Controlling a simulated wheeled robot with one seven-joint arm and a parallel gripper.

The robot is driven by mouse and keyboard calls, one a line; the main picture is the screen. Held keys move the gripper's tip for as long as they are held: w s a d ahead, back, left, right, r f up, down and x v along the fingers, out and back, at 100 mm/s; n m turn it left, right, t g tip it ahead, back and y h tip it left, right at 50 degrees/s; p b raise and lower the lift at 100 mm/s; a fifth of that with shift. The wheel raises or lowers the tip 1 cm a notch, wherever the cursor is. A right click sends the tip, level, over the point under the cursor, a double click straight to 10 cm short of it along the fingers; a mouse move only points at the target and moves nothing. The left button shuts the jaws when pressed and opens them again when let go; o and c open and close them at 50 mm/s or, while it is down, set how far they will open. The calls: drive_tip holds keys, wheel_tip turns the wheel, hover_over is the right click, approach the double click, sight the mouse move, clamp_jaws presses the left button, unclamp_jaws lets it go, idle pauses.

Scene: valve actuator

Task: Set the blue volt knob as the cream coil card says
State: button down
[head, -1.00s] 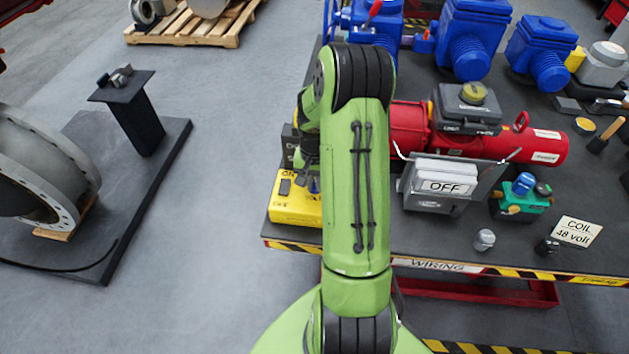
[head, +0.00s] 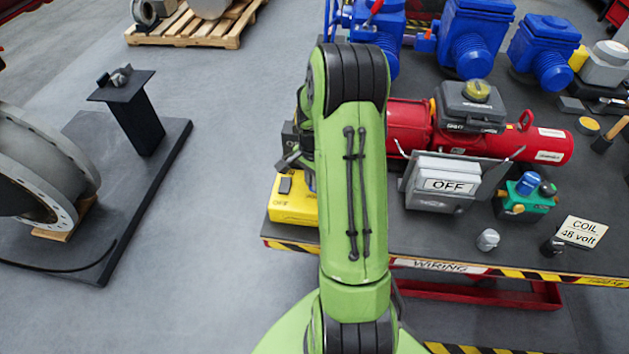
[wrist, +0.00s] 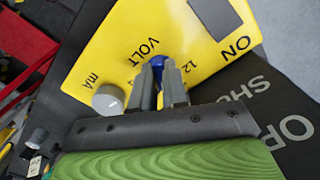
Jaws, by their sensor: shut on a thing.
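The yellow box (head: 290,207) stands at the left end of the bench, partly hidden behind my arm. In the wrist view its face (wrist: 120,50) shows the labels VOLT, mA, ON and 12. The blue volt knob (wrist: 168,73) sits below the word VOLT, between the two fingers of my gripper (wrist: 160,80), which is shut on it. The fingers cover most of the knob, so its pointer direction cannot be read. The cream coil card (head: 582,232) lies at the right front of the bench and reads COIL 48 volt.
A grey knob (wrist: 108,100) beside mA is close to the fingers. A dark plate (wrist: 265,120) with lettering lies by the box. A grey box marked OFF (head: 440,186), a red cylinder (head: 540,146) and a green device (head: 527,196) stand to the right.

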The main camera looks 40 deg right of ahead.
drive_tip(key=shift+w+m+b, duration=0.1)
drive_tip(key=shift+m+b, duration=0.2)
drive_tip(key=shift+m, duration=1.2)
drive_tip(key=c, duration=1.1)
unclamp_jaws()
drive_tip(key=shift+c, duration=0.2)
wheel_tip(320, 180, up, 16)
drive_tip(key=p, duration=0.2)
drive_tip(key=shift+f, duration=0.1)
